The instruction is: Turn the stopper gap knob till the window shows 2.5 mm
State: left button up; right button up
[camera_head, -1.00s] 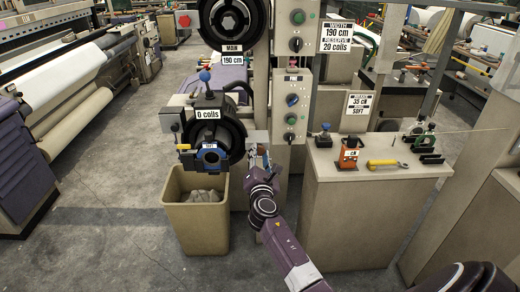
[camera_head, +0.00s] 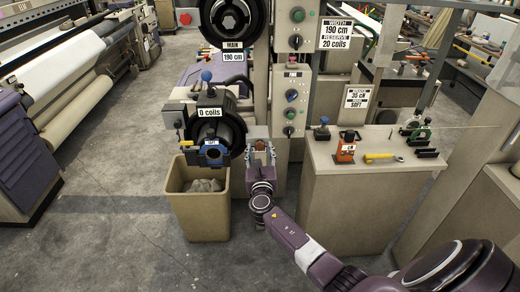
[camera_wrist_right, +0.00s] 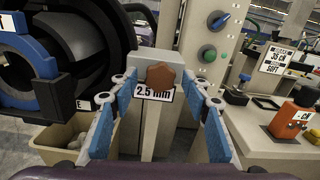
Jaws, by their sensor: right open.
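The brown lobed stopper gap knob (camera_wrist_right: 160,75) is on a pale post (camera_wrist_right: 150,132) in the right wrist view. The window plate (camera_wrist_right: 154,94) just below the knob reads 2.5 mm. My right gripper (camera_wrist_right: 158,84) is open, with one blue-padded finger on each side of the knob and visible gaps between pads and knob. My left gripper is not in view.
A tan bin (camera_head: 200,212) with grey cloth stands left of my right gripper. A control column (camera_head: 291,95) with buttons rises behind it. Open floor is at left.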

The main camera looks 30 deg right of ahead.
jog(key=p+v, duration=0.2)
jog(key=v, duration=0.4)
dwell(0.3)
jog(key=shift+a, duration=0.1)
jog(key=v, duration=1.2)
jog(key=s+a+f+m+g+y+b, duration=0.1)
jog(key=s+f+m+g+y, duration=0.2)
jog(key=f, duration=0.9)
jog(key=s+a+f+m+g+b, duration=0.15)
jog(key=s+f+m, duration=0.35)
jog(key=f, duration=0.7)
jog(key=s+a+f+m+g+y+b, duration=0.1)
jog(key=s+f+m+g+y, duration=0.3)
jog(key=f, duration=0.8)
jog(key=s+a+f+m+g+b, duration=0.1)
jog(key=s+f+m, duration=0.4)
jog(key=s, duration=0.6)
jog(key=s+a+f+m+g+y+b, duration=0.1)
jog(key=s+a+f+m+g, duration=0.2)
jog(key=s+f+m, duration=0.3)
jog(key=s+a+f+m+g+y+b, duration=0.1)
jog(key=s+f+m, duration=0.4)
jog(key=s+f, duration=0.6)
jog(key=s+a+g, duration=0.1)
jog(key=s, duration=0.4)
jog(key=shift+s+a+b, duration=0.2)
jog(key=shift+b, duration=0.2)
